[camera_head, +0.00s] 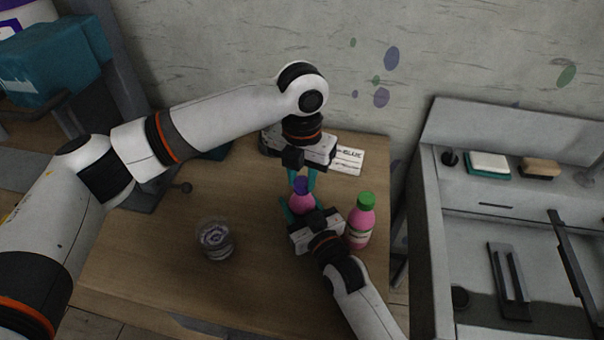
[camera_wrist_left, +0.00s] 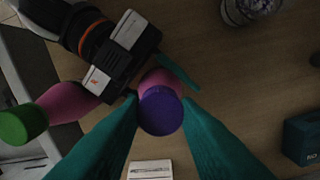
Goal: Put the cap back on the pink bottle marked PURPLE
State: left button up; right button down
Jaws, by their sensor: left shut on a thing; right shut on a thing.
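The pink bottle (camera_head: 302,204) stands on the wooden table, with its label hidden by my grippers. My right gripper (camera_head: 303,214) is shut around its body. The purple cap (camera_head: 301,185) is at the bottle's mouth, with my left gripper (camera_head: 304,181) shut on it from above. In the left wrist view, the round purple cap (camera_wrist_left: 160,111) sits between the teal fingers of the left gripper (camera_wrist_left: 160,101), with the pink bottle (camera_wrist_left: 159,79) behind it. The cap lines up closely with the bottle, but I cannot tell whether it is fully seated.
A second pink bottle with a green cap (camera_head: 361,221) stands just right of my right gripper. A clear jar (camera_head: 215,239) stands on the table (camera_head: 150,270) at left. A white card (camera_head: 347,160) lies at the back. A grey sink unit (camera_head: 430,250) is at right.

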pick_arm(q)
jog(key=m, duration=0.6)
jog(key=shift+m, duration=0.4)
jog(key=o, duration=0.9)
jog(key=shift+o, duration=0.2)
jog(key=shift+r, duration=0.15)
notch_tip(320, 180, up, 4)
jog(key=shift+r, duration=0.15)
jog(key=shift+c, duration=0.4)
